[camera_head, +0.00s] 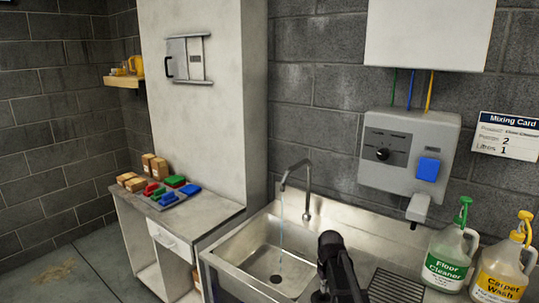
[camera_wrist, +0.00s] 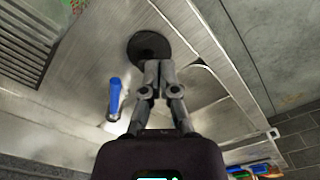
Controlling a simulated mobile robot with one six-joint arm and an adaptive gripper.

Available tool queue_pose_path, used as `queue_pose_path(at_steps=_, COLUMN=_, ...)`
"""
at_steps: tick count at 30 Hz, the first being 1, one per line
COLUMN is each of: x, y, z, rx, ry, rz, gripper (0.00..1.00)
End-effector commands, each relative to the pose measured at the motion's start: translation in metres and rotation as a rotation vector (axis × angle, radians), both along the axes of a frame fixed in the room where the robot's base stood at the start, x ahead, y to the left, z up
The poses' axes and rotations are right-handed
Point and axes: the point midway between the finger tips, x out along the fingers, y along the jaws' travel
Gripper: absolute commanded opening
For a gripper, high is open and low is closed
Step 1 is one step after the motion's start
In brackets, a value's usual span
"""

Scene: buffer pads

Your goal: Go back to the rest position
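In the wrist view, my gripper (camera_wrist: 159,66) has its two grey fingers together, with nothing clearly held between them. A dark round disc (camera_wrist: 150,46) shows just beyond the fingertips; I cannot tell what it is or whether they touch it. In the head view, a dark part of my arm is upright in front of the sink's right side, and the fingertips cannot be made out there. The steel sink (camera_head: 240,248) has a tap (camera_head: 305,192) with a thin stream of water running into it.
Green-capped (camera_head: 448,262) and yellow-capped (camera_head: 503,268) bottles stand at right. A grey dispenser (camera_head: 400,128) with a blue button hangs on the wall. Coloured blocks on a tray (camera_head: 177,203) and brown packets (camera_head: 133,183) lie on the left counter.

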Motion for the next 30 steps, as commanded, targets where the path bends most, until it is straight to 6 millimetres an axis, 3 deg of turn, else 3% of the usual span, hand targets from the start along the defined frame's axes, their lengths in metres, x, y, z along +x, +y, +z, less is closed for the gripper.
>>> queue_pose_path(at_steps=1, x=-0.032, y=0.002, z=0.000, rx=0.000, ry=0.000, rz=-0.028, gripper=0.00)
queue_pose_path(at_steps=3, x=-0.058, y=0.005, z=0.000, rx=0.000, ry=0.000, rz=-0.072, gripper=0.00)
queue_pose_path(at_steps=9, x=-0.119, y=0.010, z=0.000, rx=-0.001, ry=0.000, rz=-0.176, gripper=0.00)
queue_pose_path(at_steps=12, x=-0.137, y=0.011, z=0.000, rx=-0.001, ry=0.000, rz=-0.210, gripper=0.00)
queue_pose_path(at_steps=17, x=-0.148, y=0.012, z=0.000, rx=-0.001, ry=0.000, rz=-0.236, gripper=0.00)
queue_pose_path(at_steps=30, x=-0.148, y=0.012, z=0.000, rx=-0.001, ry=0.000, rz=-0.237, gripper=0.00)
